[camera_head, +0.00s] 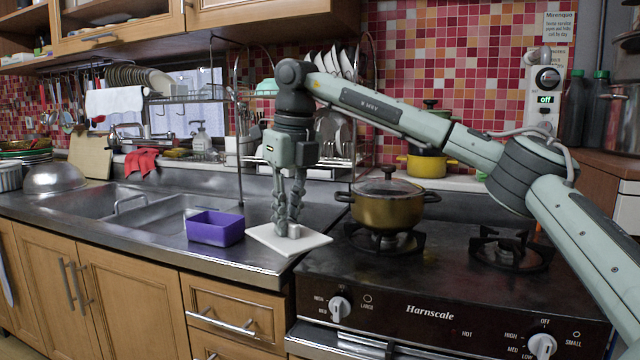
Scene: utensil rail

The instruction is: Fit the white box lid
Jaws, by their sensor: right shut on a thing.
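The white lid (268,240) is a flat square plate with a small grey knob (295,232) on top. It is at the right end of the steel counter, beside the stove; I cannot tell whether it rests on the counter or hangs just above it. My right gripper (287,230) points straight down over the lid and is shut on it at the knob, with its fingers partly hiding the knob. An open purple box (215,229) stands just left of the lid, apart from it. My left gripper is not in view.
A yellow lidded pot (388,207) stands on the stove (430,262) close right of the lid. A double sink (130,208) lies left of the box. A dish rack (335,150) stands behind my gripper. A red cloth (141,161) lies behind the sink.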

